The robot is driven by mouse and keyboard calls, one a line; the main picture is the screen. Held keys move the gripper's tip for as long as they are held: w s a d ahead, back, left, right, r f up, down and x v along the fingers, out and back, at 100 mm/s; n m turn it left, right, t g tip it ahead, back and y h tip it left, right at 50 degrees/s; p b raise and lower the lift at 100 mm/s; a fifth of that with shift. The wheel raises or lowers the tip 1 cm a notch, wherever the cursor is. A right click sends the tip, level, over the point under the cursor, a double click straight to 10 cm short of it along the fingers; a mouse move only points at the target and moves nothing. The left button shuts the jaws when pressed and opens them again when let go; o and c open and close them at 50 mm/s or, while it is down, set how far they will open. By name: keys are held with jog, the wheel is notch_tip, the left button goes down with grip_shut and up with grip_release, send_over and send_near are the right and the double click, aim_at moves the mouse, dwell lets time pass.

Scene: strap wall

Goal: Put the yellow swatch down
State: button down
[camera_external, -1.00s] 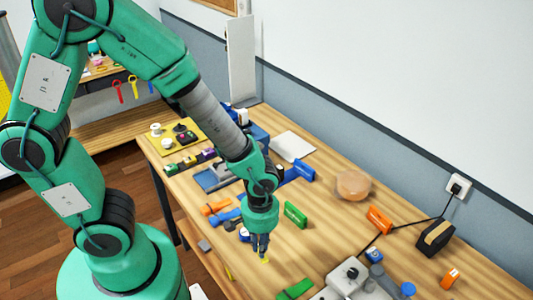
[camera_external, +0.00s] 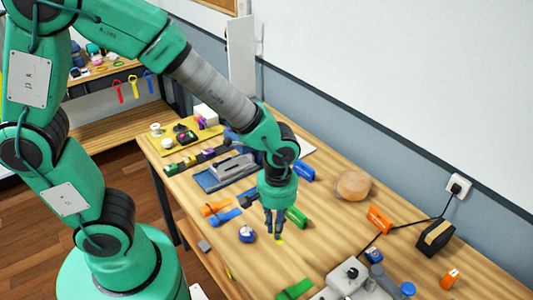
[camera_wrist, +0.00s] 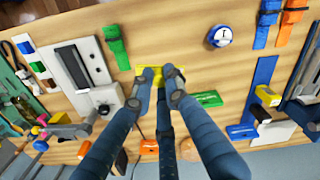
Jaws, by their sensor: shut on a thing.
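My gripper (camera_external: 275,232) is over the middle of the wooden workbench, pointing down. In the wrist view my gripper (camera_wrist: 164,88) has its fingers shut on the yellow swatch (camera_wrist: 152,72). The swatch is a small flat yellow piece. It shows in the external view (camera_external: 280,241) as a small bit of yellow at the fingertips, close to the bench top. I cannot tell whether it touches the wood. The fingers hide part of it.
Another green strap (camera_external: 295,289) lies at the front edge. An orange piece (camera_external: 380,219) and a round wooden block (camera_external: 353,185) are farther right. Bare wood surrounds the fingertips.

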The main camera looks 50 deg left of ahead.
jog(key=w+d+r+n, duration=0.1)
jog(key=w+d, duration=1.7)
jog(key=w, duration=0.2)
jog(key=w+d+f+n+p, duration=0.1)
jog(key=w+d+f, duration=0.1)
jog(key=w+d, duration=0.7)
jog(key=f, duration=0.1)
jog(key=s+f, duration=0.1)
jog(key=f, duration=0.3)
jog(key=shift+s+d, duration=0.25)
jog(key=shift+d, duration=0.05)
jog(key=shift+f+b, duration=0.4)
jog(key=shift+f, duration=2.7)
jog(key=shift+f, duration=0.1)
jog(key=shift+f, duration=1.75)
